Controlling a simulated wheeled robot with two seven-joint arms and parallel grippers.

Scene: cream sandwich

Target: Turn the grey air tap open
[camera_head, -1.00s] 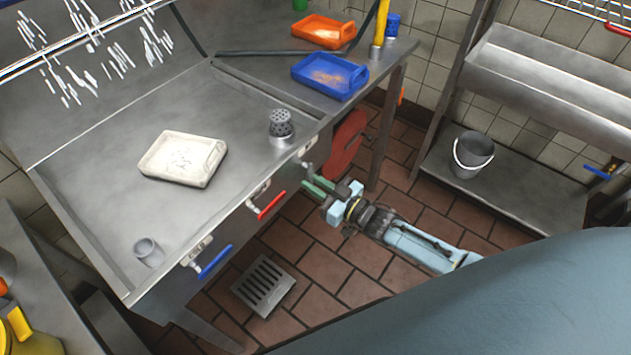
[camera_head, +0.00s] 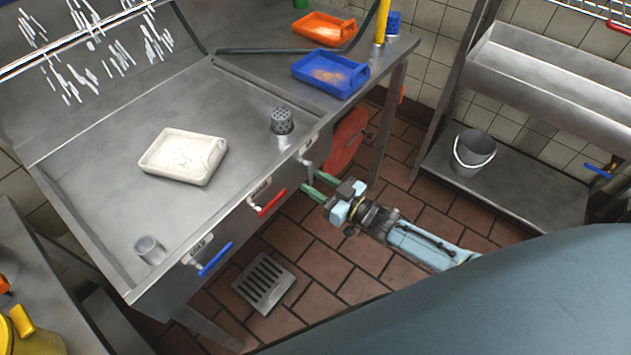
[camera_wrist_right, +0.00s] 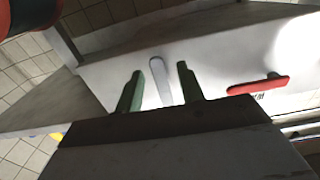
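The grey air tap (camera_head: 308,168) is on the front face of the steel sink bench, at its right end. Its lever hangs down. In the right wrist view the grey lever (camera_wrist_right: 160,80) stands between the two green fingers of my right gripper (camera_wrist_right: 160,70), with a gap on each side. My right gripper (camera_head: 314,182) is open and close in front of the tap in the head view. Whether the fingertips reach past the lever is hard to tell. My left gripper is not in view.
A red-handled tap (camera_head: 270,203) is left of the grey one, and a blue-handled tap (camera_head: 215,260) is further left. A red disc (camera_head: 345,142) is right of the grey tap. A bench leg (camera_head: 390,130) stands beyond it. The tiled floor below has a drain grate (camera_head: 264,282).

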